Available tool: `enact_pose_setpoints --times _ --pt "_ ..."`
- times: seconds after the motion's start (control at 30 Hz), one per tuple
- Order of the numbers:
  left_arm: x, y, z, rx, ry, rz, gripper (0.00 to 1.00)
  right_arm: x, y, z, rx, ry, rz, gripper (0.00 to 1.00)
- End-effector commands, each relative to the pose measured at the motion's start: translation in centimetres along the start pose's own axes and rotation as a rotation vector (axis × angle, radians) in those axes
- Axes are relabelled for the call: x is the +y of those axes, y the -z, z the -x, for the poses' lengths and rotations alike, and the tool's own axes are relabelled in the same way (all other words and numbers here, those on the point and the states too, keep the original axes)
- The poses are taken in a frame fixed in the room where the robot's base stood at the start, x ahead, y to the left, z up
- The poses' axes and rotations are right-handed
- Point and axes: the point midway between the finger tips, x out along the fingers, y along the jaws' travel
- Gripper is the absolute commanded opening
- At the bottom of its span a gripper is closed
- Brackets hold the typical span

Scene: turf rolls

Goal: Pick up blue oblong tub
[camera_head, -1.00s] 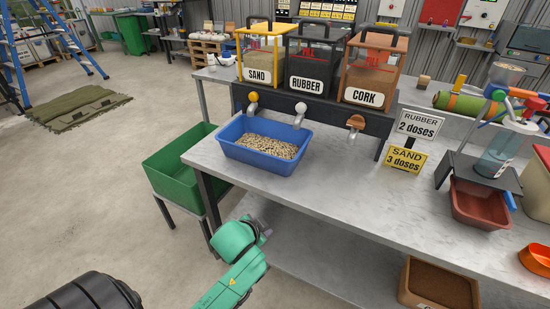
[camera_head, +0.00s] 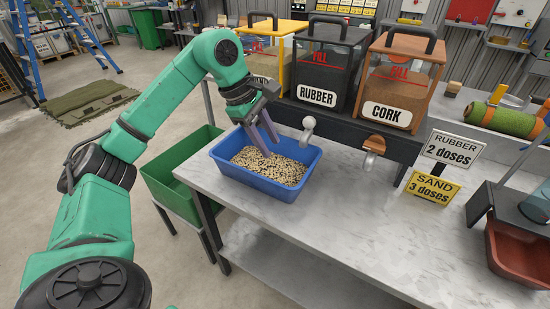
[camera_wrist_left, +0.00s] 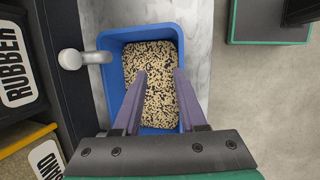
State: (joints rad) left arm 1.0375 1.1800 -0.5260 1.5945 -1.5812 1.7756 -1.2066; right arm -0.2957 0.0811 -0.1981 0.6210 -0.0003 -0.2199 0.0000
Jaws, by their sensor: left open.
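The blue oblong tub (camera_head: 290,190) sits on the grey table below the dispensers, holding a layer of mixed tan and dark granules (camera_head: 268,165). In the left wrist view the tub (camera_wrist_left: 112,75) lies under my left gripper (camera_wrist_left: 160,74), with the granules between and beyond the fingers. My left gripper (camera_head: 263,139) is open and empty, its fingers pointing down over the tub. Its fingers overlap the tub's back part in the head view; I cannot tell whether they touch anything. My right gripper is not in view.
Dispensers marked RUBBER (camera_head: 325,75) and CORK (camera_head: 392,88) stand behind the tub, with a white spout (camera_head: 308,126) close to its rim. A green bin (camera_head: 168,185) stands left of the table (camera_head: 330,225).

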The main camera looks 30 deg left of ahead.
Motion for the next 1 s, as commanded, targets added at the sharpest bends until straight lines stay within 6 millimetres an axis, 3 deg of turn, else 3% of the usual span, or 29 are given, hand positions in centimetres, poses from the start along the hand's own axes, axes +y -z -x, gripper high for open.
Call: enact_pose_setpoints --times 0.03,0.1,0.17,0.27,0.5,0.67,0.83,1.0 --pt "-0.7 2.8 1.8 0.091 0.032 0.015 0.41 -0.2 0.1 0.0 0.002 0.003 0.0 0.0" --pt "-1.8 5.2 3.3 0.169 0.078 0.032 0.41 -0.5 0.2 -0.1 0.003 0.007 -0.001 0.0" --pt "-2.4 6.1 3.3 0.197 0.101 0.039 0.41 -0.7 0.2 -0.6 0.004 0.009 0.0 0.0" --pt "-2.9 6.7 1.1 0.202 0.111 0.039 0.41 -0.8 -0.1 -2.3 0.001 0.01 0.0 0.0" --pt "-3.4 7.7 -4.2 0.202 0.11 0.04 0.41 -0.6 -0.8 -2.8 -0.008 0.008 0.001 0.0" --pt "-3.6 8.0 -6.1 0.201 0.108 0.039 0.41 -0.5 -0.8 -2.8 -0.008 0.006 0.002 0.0" --pt "-4.0 8.6 -9.2 0.199 0.109 0.039 0.41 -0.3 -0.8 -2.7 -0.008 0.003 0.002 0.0" --pt "-4.1 8.8 -10.3 0.198 0.105 0.038 0.41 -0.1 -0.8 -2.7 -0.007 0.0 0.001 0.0"
